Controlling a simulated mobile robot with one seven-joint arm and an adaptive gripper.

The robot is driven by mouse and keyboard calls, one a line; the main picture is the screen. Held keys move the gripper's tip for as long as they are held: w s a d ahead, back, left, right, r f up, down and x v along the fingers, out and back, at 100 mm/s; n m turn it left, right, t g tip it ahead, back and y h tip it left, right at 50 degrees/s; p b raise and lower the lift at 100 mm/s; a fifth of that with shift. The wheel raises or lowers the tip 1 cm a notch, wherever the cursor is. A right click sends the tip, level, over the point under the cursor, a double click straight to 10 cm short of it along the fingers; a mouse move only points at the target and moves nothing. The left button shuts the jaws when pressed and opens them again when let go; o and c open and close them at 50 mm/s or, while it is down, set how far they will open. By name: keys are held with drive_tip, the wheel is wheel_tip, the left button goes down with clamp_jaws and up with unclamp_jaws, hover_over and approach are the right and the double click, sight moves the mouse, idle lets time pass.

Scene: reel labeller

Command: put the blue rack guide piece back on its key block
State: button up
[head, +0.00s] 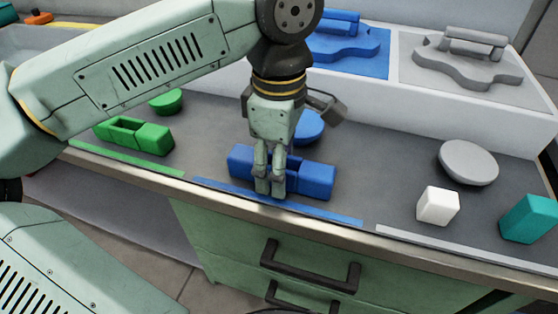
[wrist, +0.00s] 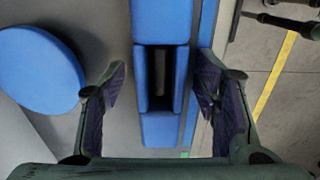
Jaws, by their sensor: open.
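A long blue piece (head: 314,178) with a slotted middle lies along the front of the grey worktop, just behind a blue strip. It looks like the rack guide piece, but I cannot tell which part is the key block. My gripper (head: 270,187) is down at its middle and hides part of it. In the wrist view, the blue piece (wrist: 161,22) runs between the spread fingers of my gripper (wrist: 161,82). A finger stands on each side of the slotted middle, with gaps visible. The slot shows a dark interior with a greyish patch.
A blue disc (head: 309,127) lies behind the blue piece. A green slotted piece (head: 133,134) and green disc (head: 167,101) are left. A grey disc (head: 468,162), white cube (head: 438,206) and teal cube (head: 529,218) are right. A raised shelf (head: 430,101) bounds the back.

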wheel_tip(320, 180, up, 12)
idle(0.6)
